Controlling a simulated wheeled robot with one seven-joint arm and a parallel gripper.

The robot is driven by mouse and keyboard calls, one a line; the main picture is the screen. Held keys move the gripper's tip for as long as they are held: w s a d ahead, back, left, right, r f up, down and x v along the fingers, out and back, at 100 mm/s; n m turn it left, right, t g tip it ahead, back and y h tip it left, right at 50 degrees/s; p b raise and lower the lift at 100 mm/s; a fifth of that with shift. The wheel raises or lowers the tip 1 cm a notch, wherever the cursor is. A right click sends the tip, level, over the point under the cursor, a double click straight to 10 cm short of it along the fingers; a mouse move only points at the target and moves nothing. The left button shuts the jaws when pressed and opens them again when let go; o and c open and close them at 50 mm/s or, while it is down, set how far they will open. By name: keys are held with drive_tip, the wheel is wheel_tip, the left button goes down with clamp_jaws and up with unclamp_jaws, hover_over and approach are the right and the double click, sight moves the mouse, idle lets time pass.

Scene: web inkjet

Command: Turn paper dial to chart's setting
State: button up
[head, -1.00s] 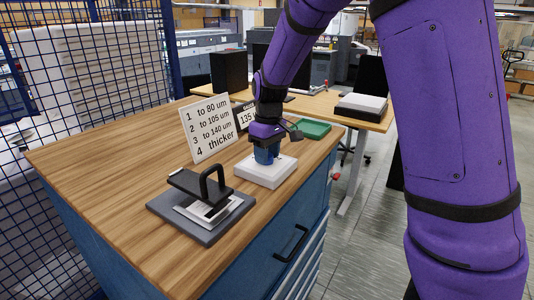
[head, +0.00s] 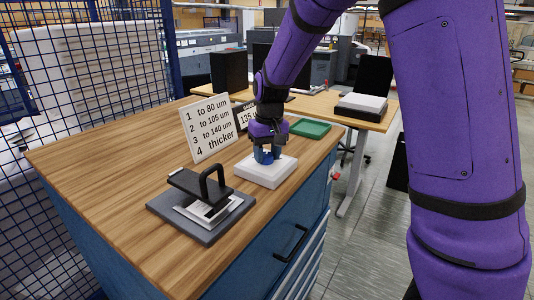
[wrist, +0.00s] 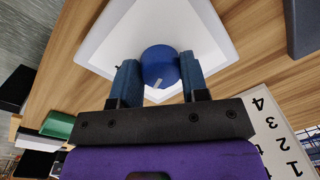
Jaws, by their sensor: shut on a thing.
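The paper dial (wrist: 160,66) is a round blue knob with a pale pointer mark, on a white box (head: 281,174) on the wooden cabinet top. In the wrist view its mark points toward the gripper and slightly left. My gripper (wrist: 160,80) comes down from above with its blue fingers on both sides of the dial, shut on it. In the head view the fingers (head: 268,156) largely hide the dial. The chart (head: 208,127) stands behind and reads 1 to 80 um, 2 to 105 um, 3 to 140 um, 4 thicker. A dark sign (head: 246,116) beside it reads 135, partly hidden by my arm.
A dark press-like device (head: 203,204) with a black handle and a white card stands in front of the white box. A green tray (head: 310,128) lies behind it, near the right edge. The left part of the cabinet top (head: 105,165) is clear.

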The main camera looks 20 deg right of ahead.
sight(269, 154)
drive_tip(key=shift+m, duration=1.2)
drive_tip(key=o, duration=0.9)
drive_tip(key=shift+o, duration=0.2)
drive_tip(key=shift+r, duration=0.1)
drive_tip(key=r, duration=0.9)
drive_tip(key=shift+d, duration=0.25)
drive_tip(key=shift+r, duration=0.85)
